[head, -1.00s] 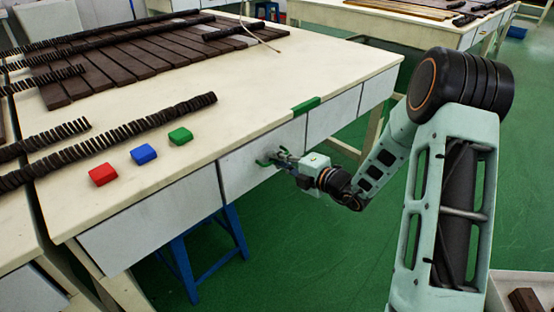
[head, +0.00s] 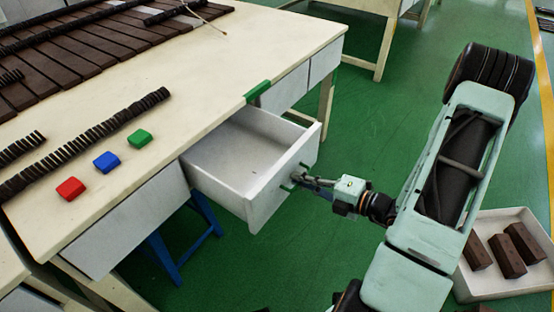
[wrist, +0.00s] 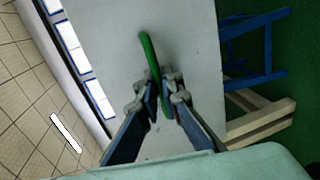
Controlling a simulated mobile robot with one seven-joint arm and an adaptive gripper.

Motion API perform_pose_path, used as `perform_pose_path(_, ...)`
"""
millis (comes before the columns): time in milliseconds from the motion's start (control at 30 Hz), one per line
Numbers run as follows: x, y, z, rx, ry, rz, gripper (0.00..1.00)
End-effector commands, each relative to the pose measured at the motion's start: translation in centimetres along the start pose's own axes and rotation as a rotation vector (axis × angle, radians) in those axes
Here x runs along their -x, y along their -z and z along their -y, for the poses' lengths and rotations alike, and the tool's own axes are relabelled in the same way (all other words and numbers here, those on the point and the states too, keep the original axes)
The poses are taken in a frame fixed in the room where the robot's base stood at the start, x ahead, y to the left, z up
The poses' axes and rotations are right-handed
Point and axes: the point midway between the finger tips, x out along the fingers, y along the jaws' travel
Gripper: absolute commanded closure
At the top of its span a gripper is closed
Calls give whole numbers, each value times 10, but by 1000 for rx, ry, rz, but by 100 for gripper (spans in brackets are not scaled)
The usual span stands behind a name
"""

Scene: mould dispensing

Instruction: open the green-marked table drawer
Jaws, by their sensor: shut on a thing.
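The table drawer (head: 235,160) below the green mark (head: 258,91) is pulled well out of the table. Its white interior shows and looks empty. My gripper (head: 301,181) is at the drawer's front face, shut on the green handle (head: 289,186). In the wrist view the green handle (wrist: 149,58) runs between the two fingers of my gripper (wrist: 163,92), against the pale drawer front (wrist: 190,50). The part of the handle between the fingers is partly hidden.
Red (head: 70,189), blue (head: 106,162) and green (head: 140,138) blocks lie on the table top (head: 190,95), near dark ridged bars (head: 95,140). A white tray (head: 505,287) with dark blocks stands at lower right. Blue legs (head: 165,255) stand under the table.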

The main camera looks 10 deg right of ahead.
Motion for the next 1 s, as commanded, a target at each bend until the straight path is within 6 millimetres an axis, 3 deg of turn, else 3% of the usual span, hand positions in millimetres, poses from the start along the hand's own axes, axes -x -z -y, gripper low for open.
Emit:
perform_pose_path(100,24,-1,2,0,-3,2,100)
perform_pose_path(333,47,0,8,1,-3,-1,100)
perform_pose_path(767,51,-1,10,3,-3,-1,100)
perform_pose_path(833,50,-1,10,3,-3,-1,89)
perform_pose_path(1000,50,-1,10,2,-2,-1,87)
